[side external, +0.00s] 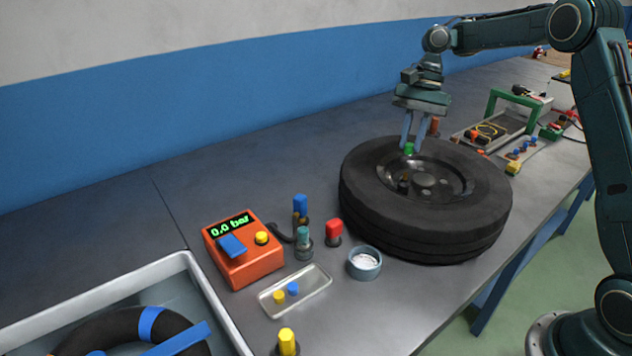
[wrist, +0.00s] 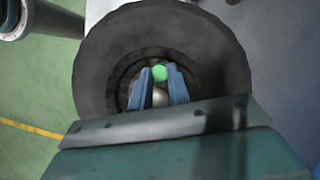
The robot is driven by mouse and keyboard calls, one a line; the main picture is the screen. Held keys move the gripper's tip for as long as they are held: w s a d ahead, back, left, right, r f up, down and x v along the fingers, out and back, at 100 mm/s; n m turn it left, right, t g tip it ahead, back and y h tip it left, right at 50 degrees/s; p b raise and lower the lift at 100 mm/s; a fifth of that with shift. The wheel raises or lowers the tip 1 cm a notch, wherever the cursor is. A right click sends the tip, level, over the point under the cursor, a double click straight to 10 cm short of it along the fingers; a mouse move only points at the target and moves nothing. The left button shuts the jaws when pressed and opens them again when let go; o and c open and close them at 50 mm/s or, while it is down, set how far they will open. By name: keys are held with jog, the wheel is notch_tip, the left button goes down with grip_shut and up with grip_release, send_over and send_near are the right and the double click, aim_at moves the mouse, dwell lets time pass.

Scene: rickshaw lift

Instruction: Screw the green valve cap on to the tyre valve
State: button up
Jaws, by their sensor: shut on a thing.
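The green valve cap (side external: 409,149) is between the blue fingertips of my gripper (side external: 411,147), which is shut on it. In the wrist view the green cap (wrist: 159,73) shows at the tips of my gripper's fingers (wrist: 159,75). The tyre (side external: 425,235) lies flat on the bench, and my gripper points down over the far left part of its wheel. In the wrist view the tyre (wrist: 210,50) surrounds the fingers. The tyre valve cannot be made out clearly; I cannot tell whether the cap touches it.
Left of the tyre are a round tin (side external: 364,263), a red-topped item (side external: 334,232), an orange gauge box (side external: 243,250) reading 0.0 bar, and a small tray (side external: 310,295) with yellow and blue caps. Toolboxes and a green frame (side external: 520,97) stand behind right.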

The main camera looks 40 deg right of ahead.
aim_at(410, 152)
jog(key=shift+f, duration=1.95)
jog(key=shift+d+f, duration=0.1)
jog(key=shift+f, duration=1.2)
dwell(2.2)
